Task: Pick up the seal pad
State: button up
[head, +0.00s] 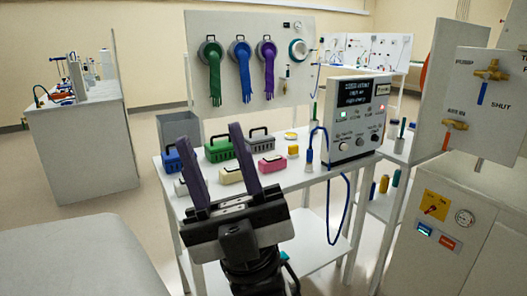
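My gripper (210,138) is raised in front of the white table (305,180), its two long purple-grey fingers spread apart with nothing between them. I cannot tell for sure which thing is the seal pad. Candidates on the table are a pink block with a pale top (272,164) right of my right finger, and a cream-topped block (230,175) seen between the fingers. A pale block (181,188) is partly hidden by my left finger. The gripper appears nearer to the camera than these blocks and apart from them.
Behind the blocks stand handled boxes: blue (172,160), green (218,150) and grey (260,140). A yellow-topped piece (292,151) and a control box (352,115) with a blue cable (324,140) stand to the right. A glove panel (250,85) rises behind.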

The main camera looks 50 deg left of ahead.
aim_at(292, 150)
jog(key=u, duration=1.3)
jog(key=i+l, duration=0.3)
jog(key=i+l+u, duration=0.15)
jog(key=i+l, duration=0.15)
jog(key=l, duration=0.2)
jog(key=i+l, duration=0.25)
jog(key=l, duration=0.2)
jog(key=i+l+u, duration=0.1)
jog(key=i+l, duration=0.15)
jog(key=l, duration=0.2)
jog(key=i, duration=0.9)
